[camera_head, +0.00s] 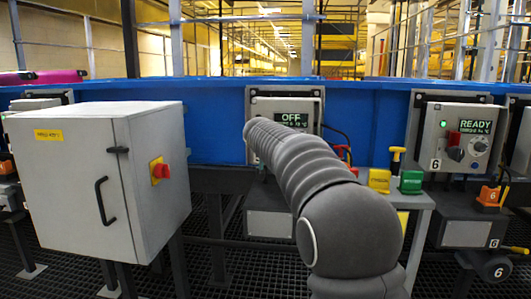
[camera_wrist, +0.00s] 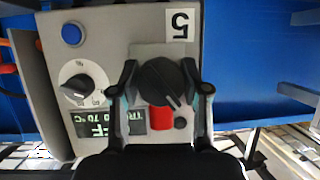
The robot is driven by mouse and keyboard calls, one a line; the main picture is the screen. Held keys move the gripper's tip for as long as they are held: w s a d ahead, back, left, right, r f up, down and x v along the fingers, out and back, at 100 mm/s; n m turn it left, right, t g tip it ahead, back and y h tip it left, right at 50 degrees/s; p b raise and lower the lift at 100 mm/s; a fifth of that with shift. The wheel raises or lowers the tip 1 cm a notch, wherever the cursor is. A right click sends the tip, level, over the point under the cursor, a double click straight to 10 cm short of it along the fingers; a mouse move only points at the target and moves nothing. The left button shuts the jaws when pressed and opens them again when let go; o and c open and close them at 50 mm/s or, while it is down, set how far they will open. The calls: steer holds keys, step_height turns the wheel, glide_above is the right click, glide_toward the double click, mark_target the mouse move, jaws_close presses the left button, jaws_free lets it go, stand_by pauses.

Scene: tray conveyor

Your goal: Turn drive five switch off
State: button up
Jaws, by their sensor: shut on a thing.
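The drive five control box (camera_wrist: 150,22) fills the wrist view, upside down, with a "5" label (camera_wrist: 180,24). My gripper (camera_wrist: 159,78) has one finger on each side of its black rotary switch knob (camera_wrist: 158,84) and is shut on it. A red part (camera_wrist: 160,120) shows beside the knob. The box's display (camera_wrist: 95,124) is partly covered by my gripper. In the head view the same box (camera_head: 262,104) stands behind my arm, and its display (camera_head: 291,119) reads "OFF". My gripper and the knob are hidden there.
A smaller knob (camera_wrist: 76,86) and a blue button (camera_wrist: 71,34) share the box face. A box marked 6 (camera_head: 432,125) at right reads "READY". A grey cabinet (camera_head: 75,180) with a red switch (camera_head: 160,170) stands at left. Yellow and green blocks (camera_head: 410,182) sit right of my arm.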

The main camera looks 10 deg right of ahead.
steer(key=shift+n+h+b, duration=0.45)
steer(key=shift+n+h, duration=0.05)
steer(key=shift+n, duration=0.3)
steer(key=o, duration=1.1)
steer(key=shift+o, duration=0.2)
steer(key=v, duration=1.2)
steer(key=shift+a, duration=0.15)
steer(key=shift+r, duration=0.1)
